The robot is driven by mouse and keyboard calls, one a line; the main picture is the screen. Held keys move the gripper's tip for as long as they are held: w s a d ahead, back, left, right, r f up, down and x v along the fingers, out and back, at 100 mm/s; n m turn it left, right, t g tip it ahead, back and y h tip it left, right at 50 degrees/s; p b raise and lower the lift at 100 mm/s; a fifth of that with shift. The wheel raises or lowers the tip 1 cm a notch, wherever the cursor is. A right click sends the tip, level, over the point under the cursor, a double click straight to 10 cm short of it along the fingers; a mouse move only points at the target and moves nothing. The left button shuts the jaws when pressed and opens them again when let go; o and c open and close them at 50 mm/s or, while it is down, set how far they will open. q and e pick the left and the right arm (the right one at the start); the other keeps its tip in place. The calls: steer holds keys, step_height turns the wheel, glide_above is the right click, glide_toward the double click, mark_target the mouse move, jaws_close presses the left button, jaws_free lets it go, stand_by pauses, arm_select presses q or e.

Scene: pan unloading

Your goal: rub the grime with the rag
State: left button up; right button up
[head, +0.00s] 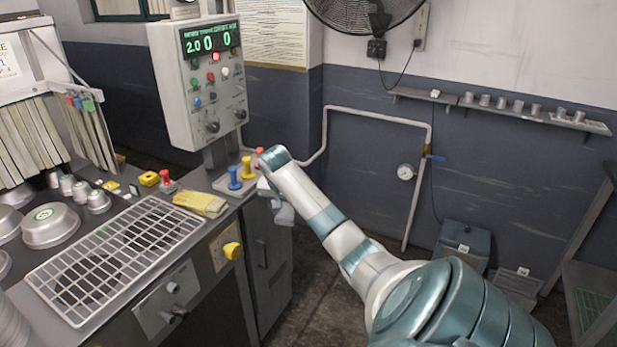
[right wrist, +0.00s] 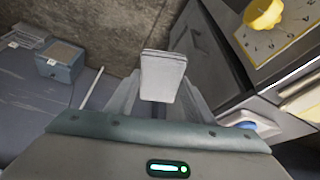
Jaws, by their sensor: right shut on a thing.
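My right gripper (head: 278,205) hangs just off the right end of the counter, past the coloured knobs, and is partly hidden by my wrist. In the right wrist view my right gripper (right wrist: 160,100) is shut on a pale grey flat piece with a layered edge, which looks like the folded rag (right wrist: 163,75). It is in the air, with the floor below. Dark patches show under the wire grate (head: 120,255) on the counter; I cannot tell whether they are the grime. My left gripper is not in view.
A yellow folded cloth or glove (head: 200,203) lies on the counter beside the blue knob (head: 234,178) and yellow knob (head: 247,167). A control box (head: 200,85) stands behind. Metal pans (head: 50,226) sit at the left. A blue-grey bin (head: 463,245) is on the floor.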

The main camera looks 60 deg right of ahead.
steer(key=w+a+f, duration=0.1)
steer(key=w+a, duration=0.1)
steer(key=a, duration=0.8)
steer(key=w+a+f, duration=0.1)
steer(key=a+f, duration=0.1)
steer(key=a, duration=0.8)
steer(key=w+a+r+n+t+y, duration=0.1)
steer(key=w+a+r+n, duration=0.15)
steer(key=a+r, duration=0.4)
steer(key=w+a+r+n+t, duration=0.1)
steer(key=a+r+n, duration=0.2)
steer(key=a+r, duration=0.35)
steer(key=s+a+r+n+y, duration=0.1)
steer(key=s+a+n, duration=0.3)
steer(key=a, duration=0.3)
steer(key=s+a+r+n+y+b, duration=0.1)
steer(key=s+a+n+y, duration=0.1)
steer(key=a, duration=0.6)
steer(key=s+n, duration=0.1)
steer(key=s, duration=0.1)
steer(key=shift+s+a+r+n+t, duration=0.25)
steer(key=shift+s+a+n+t, duration=0.05)
steer(key=shift+s+n, duration=0.1)
steer(key=shift+a, duration=0.15)
